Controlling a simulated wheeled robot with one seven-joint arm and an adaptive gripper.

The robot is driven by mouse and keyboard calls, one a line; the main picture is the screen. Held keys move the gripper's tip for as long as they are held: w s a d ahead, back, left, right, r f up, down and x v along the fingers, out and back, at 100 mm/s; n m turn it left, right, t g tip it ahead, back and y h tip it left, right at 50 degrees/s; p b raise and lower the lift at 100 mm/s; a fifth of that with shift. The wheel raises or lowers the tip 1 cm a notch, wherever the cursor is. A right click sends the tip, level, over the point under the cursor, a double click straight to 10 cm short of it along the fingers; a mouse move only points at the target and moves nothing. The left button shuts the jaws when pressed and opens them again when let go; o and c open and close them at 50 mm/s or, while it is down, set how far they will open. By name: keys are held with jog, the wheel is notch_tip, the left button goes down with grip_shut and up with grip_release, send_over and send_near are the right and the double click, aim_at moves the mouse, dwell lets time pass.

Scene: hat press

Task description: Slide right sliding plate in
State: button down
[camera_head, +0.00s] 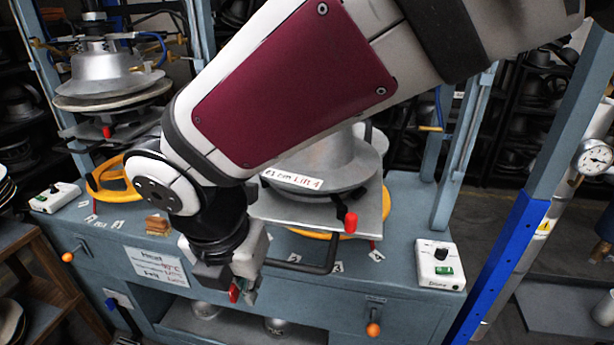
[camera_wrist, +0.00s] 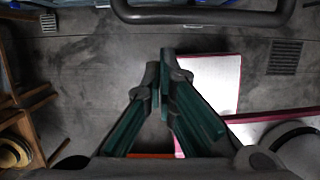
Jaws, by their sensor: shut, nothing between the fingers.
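The right sliding plate (camera_head: 315,216) is a flat grey metal plate under the right metal hat mould (camera_head: 322,165). A dark U-shaped handle (camera_head: 312,268) projects from its front, and a red knob (camera_head: 350,222) stands by its front edge. My arm hides the plate's left and rear parts. My gripper (camera_head: 242,294) points down in front of the press, just left of and below the handle. In the wrist view my gripper (camera_wrist: 162,66) has its green fingers together and empty. The handle (camera_wrist: 205,16) crosses the top of that view, apart from the fingertips.
The blue press bench (camera_head: 405,240) carries a right control box (camera_head: 440,265) and a left one (camera_head: 55,197). The left press (camera_head: 105,90) has its own plate. Orange-knobbed levers (camera_head: 373,329) stick out of the bench front. A blue post (camera_head: 500,250) stands at right.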

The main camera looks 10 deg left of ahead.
jog(key=shift+w+r, duration=0.15)
jog(key=shift+w, duration=0.5)
jog(key=shift+w, duration=0.1)
jog(key=w+b, duration=0.1)
jog(key=w, duration=0.7)
jog(key=w+d+b, duration=0.1)
jog(key=w, duration=0.8)
jog(key=w+d+b, duration=0.1)
jog(key=w, duration=0.8)
jog(key=shift+w+d+b, duration=0.15)
jog(key=shift+w+b, duration=0.2)
jog(key=shift+w, duration=0.4)
jog(key=shift+r, duration=0.1)
